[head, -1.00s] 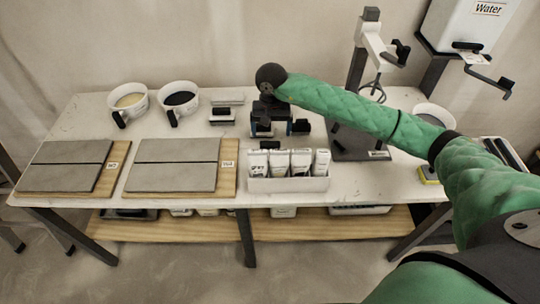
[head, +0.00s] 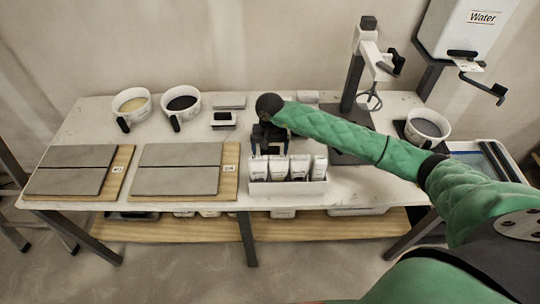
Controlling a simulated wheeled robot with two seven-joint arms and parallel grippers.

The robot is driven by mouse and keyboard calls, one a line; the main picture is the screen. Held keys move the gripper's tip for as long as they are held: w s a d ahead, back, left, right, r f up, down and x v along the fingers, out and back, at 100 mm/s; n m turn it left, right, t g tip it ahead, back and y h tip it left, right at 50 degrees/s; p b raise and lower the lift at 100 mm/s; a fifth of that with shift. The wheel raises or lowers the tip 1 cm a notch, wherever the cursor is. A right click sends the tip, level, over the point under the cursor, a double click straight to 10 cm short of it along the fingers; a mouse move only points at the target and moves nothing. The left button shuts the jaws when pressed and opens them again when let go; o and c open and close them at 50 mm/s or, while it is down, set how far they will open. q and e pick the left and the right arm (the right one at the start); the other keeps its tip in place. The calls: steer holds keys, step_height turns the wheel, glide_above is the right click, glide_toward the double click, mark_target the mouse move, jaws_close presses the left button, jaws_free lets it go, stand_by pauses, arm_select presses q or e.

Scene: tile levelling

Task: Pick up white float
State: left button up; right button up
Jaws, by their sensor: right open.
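A float with a white base and a black handle (head: 222,119) lies on the table, left of my right gripper. A flat grey-white block (head: 230,102) lies just behind it. My right gripper (head: 269,148) is open, pointing down behind the white box of cartons, its fingers apart to either side. The arm and gripper body hide what lies beneath, so I cannot tell whether anything is between the fingers. My left gripper is out of view.
A white box of cartons (head: 288,187) stands in front of my right gripper. Grey tiles on boards (head: 228,186) lie at the left. Buckets (head: 132,105) stand behind them. A mixer stand (head: 352,75) and another bucket (head: 428,124) are at the right.

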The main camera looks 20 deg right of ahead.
steer(key=shift+f, duration=0.3)
steer(key=c, duration=1.2)
steer(key=shift+r, duration=0.2)
